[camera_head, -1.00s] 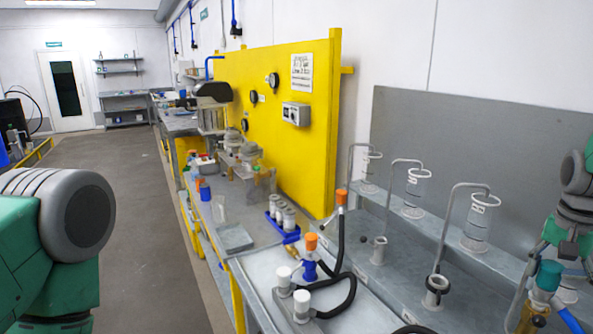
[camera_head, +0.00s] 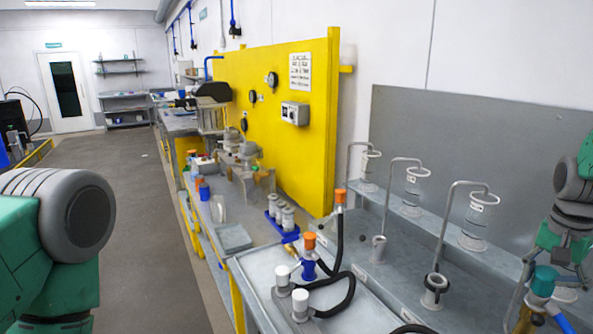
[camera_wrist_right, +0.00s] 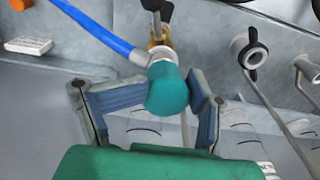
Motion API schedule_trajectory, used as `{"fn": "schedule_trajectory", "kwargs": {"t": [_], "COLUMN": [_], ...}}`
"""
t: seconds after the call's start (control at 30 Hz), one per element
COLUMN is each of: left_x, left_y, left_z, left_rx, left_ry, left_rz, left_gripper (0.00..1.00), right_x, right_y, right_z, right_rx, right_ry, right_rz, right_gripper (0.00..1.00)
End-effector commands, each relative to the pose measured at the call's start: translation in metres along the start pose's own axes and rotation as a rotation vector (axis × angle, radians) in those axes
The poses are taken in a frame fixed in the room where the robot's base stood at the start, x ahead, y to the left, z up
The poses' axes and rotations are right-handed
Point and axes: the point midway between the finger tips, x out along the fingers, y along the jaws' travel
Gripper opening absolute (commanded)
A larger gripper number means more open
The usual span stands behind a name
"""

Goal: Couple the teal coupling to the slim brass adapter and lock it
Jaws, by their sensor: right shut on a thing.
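The teal coupling (camera_head: 544,279) is at the lower right of the head view, with a pale collar below it and a blue hose leading away. In the right wrist view it is the teal cap (camera_wrist_right: 167,92) between the finger pads. My right gripper (camera_wrist_right: 150,103) is shut on the coupling. A brass piece (camera_wrist_right: 160,52), apparently the slim brass adapter, shows just beyond the collar with dark levers behind it. The coupling appears lined up with it, but I cannot tell whether they are seated or locked. My left gripper is out of view; only my left arm shows.
A grey ring-topped post (camera_head: 435,290) and a smaller post (camera_head: 379,249) stand left of the coupling. Curved pipes with clear cylinders (camera_head: 477,225) rise behind. A tray with orange- and white-capped fittings (camera_head: 309,258) and black hoses lies further left.

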Motion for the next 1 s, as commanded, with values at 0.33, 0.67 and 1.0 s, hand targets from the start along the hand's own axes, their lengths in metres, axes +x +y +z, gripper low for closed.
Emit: {"fn": "schedule_trajectory", "kwargs": {"t": [0.33, 0.67, 1.0], "left_x": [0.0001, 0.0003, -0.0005], "left_y": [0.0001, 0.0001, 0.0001], "left_z": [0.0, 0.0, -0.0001], "left_rx": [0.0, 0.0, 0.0], "left_ry": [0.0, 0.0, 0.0], "left_rz": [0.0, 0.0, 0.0], "left_gripper": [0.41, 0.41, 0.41], "right_x": [-0.0002, 0.0023, -0.0015], "right_y": [-0.0007, -0.0002, -0.0003], "right_z": [-0.0009, -0.0008, -0.0012], "right_rx": [0.0, 0.0, 0.0], "right_ry": [0.004, 0.0, 0.002], "right_rz": [-0.001, 0.001, -0.001], "right_gripper": [0.89, 0.57, 0.57]}}
